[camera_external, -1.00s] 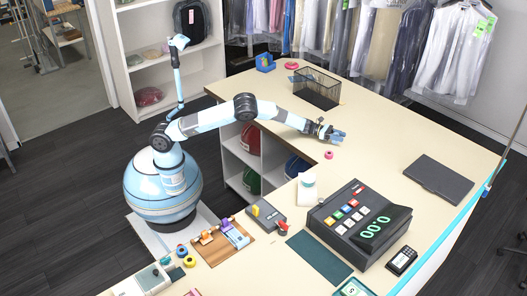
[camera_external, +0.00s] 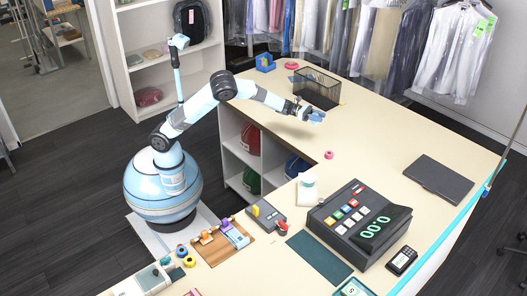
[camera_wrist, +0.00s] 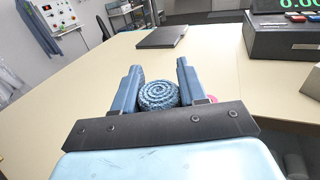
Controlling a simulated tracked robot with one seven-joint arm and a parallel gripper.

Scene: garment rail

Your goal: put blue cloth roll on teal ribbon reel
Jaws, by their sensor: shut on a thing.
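My gripper (camera_external: 316,116) is raised above the counter, near the wire basket. In the wrist view my gripper (camera_wrist: 158,80) is shut on the blue cloth roll (camera_wrist: 158,97), a knitted-looking spiral held between the two blue fingers with its coiled end facing the camera. In the external view the roll is too small to tell apart from the fingers. A small teal round thing (camera_external: 165,261), perhaps the teal ribbon reel, lies at the front left of the counter, beside a blue reel (camera_external: 182,250) and a yellow reel (camera_external: 189,261). My gripper is far from these.
A pink reel (camera_external: 329,155) lies near the counter's inner edge. The wire basket (camera_external: 318,88) stands behind my gripper. A cash register (camera_external: 358,225), a card terminal (camera_external: 402,260), a black folder (camera_external: 438,178) and a wooden board (camera_external: 222,242) occupy the counter. The middle right is clear.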

